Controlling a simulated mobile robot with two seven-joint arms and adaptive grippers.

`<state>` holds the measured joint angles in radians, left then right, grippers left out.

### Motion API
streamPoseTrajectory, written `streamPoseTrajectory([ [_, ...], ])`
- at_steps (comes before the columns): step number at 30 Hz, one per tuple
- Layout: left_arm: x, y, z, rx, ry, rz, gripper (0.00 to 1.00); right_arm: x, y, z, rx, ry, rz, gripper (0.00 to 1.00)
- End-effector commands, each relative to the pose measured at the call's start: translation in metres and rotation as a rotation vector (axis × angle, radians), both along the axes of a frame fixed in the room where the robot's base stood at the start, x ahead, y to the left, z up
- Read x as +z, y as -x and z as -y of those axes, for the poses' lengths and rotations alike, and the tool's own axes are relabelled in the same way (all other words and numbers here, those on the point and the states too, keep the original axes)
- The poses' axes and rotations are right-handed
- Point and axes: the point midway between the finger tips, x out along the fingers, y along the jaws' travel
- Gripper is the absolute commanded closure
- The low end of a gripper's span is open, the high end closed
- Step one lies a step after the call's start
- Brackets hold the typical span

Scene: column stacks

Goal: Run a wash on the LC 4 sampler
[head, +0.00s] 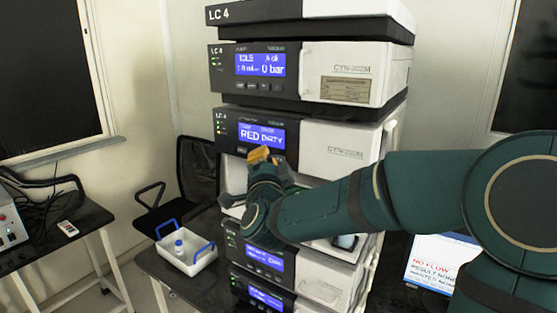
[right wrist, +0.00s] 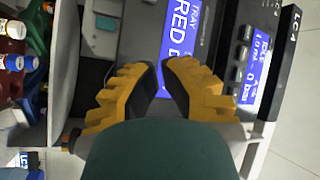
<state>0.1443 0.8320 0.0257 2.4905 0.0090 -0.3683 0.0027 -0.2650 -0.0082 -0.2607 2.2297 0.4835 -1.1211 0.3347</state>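The LC 4 stack stands in the middle of the head view under a black and white top labelled LC 4 (head: 219,14). That display also shows in the right wrist view (right wrist: 180,28), sideways. My right gripper (head: 264,155) is in front of the sampler, just below the display. In the right wrist view its yellow fingers (right wrist: 158,68) are brought together at the tips, with nothing seen between them. Contact with the panel cannot be told. My left gripper is not in view.
The module above (head: 355,62) reads IDLE and 0 bar. Lower modules (head: 265,258) are partly behind my right arm. Coloured bottles (right wrist: 15,62) sit beside the panel in the wrist view. A white carrier with blue handles (head: 187,258) stands left of the stack.

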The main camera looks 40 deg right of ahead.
Motion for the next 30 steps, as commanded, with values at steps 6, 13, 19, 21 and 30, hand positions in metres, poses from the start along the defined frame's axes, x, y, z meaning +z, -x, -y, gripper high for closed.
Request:
streamPoseTrajectory([
  [6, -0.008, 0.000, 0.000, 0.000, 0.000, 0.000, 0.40, -0.001, -0.002, 0.007, -0.001, 0.000, 0.002, 1.00],
  [13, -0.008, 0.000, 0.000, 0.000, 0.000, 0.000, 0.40, 0.000, -0.003, 0.008, -0.001, 0.000, 0.001, 1.00],
  [19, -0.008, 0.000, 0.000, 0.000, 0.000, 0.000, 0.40, 0.000, -0.003, 0.008, -0.001, 0.000, 0.001, 1.00],
  [21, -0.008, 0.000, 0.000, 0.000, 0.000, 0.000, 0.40, 0.000, -0.003, 0.008, -0.001, 0.000, 0.001, 1.00],
  [30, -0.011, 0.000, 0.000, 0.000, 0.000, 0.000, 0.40, 0.000, -0.004, 0.011, -0.001, 0.000, 0.001, 1.00],
])
